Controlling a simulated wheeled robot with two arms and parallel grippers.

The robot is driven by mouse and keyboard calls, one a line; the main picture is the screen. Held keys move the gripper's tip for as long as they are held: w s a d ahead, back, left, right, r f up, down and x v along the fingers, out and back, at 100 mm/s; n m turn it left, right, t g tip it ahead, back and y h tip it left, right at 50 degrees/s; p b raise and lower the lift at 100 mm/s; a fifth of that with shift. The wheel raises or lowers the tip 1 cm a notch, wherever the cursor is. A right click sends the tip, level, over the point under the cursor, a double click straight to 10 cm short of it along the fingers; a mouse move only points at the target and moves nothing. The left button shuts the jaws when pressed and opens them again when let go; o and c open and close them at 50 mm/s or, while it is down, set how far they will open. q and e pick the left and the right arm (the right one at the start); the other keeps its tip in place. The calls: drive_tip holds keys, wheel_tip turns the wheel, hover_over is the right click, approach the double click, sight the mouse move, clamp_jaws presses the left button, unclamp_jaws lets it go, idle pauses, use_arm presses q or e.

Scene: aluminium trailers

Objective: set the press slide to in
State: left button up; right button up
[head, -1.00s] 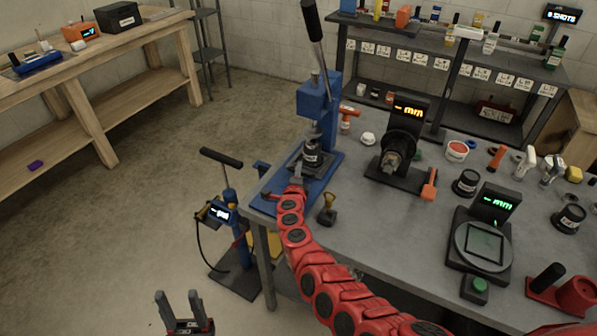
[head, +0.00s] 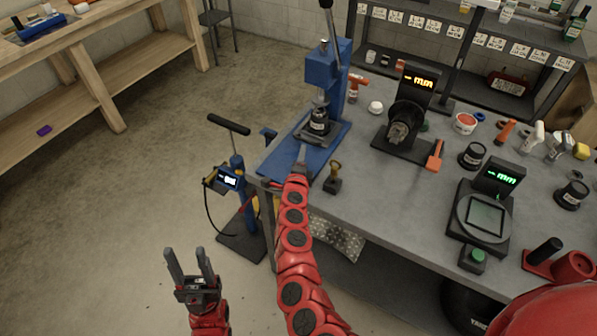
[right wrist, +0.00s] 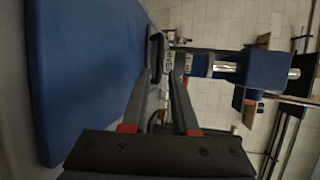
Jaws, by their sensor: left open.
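The blue press (head: 322,72) stands at the left end of the grey workbench. Its dark slide (head: 313,135), bearing a black labelled cup (head: 319,122), sits over the blue base, with the cup beneath the ram. My right gripper (head: 302,154) is low over the front of the base, just in front of the slide. In the right wrist view, my right gripper's fingers (right wrist: 162,75) are apart with a gap between them; a dark loop-shaped part (right wrist: 155,50) shows near the tips. I cannot tell whether they touch. My left gripper (head: 190,268) is open and empty, off the bench.
A brass-topped stamp (head: 333,178) stands right of my right gripper. A black gauge (head: 408,112) and a scale (head: 483,222) stand further right. A blue pump jack (head: 238,190) stands on the floor left of the bench. Floor around my left gripper is clear.

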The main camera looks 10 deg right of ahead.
drive_tip(key=v, duration=0.8)
drive_tip(key=shift+s+r, duration=0.1)
drive_tip(key=shift+s, duration=0.05)
